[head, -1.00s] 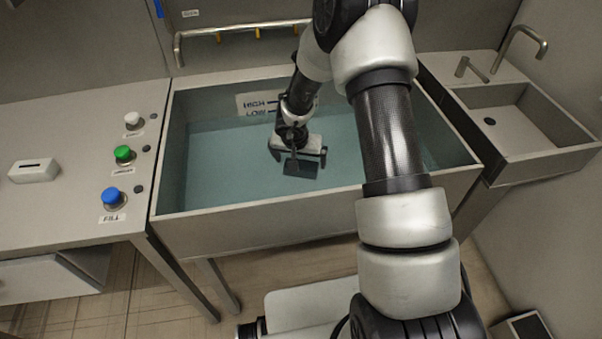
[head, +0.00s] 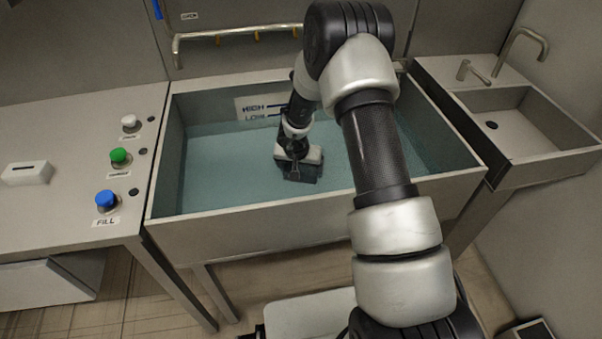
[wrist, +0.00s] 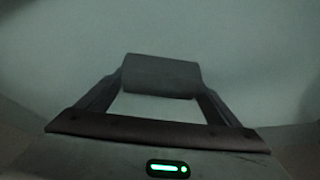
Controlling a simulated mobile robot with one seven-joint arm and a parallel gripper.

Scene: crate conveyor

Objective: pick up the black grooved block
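The black grooved block (wrist: 162,76) shows as a dark block between my fingertips at the middle of the wrist view; its grooves are too dim to make out. In the head view it is a small dark shape (head: 304,173) just below my gripper (head: 299,168), inside the water tank. My gripper (wrist: 161,82) has its two fingers slanting in to the block's two sides, and they appear to be closed on it. Whether the block touches the tank floor cannot be told.
The tank's rim (head: 250,242) surrounds the arm's end. A counter with white, green and blue (head: 106,200) buttons stands to the left. A sink (head: 520,120) is at right. A rail (head: 240,30) runs behind the tank.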

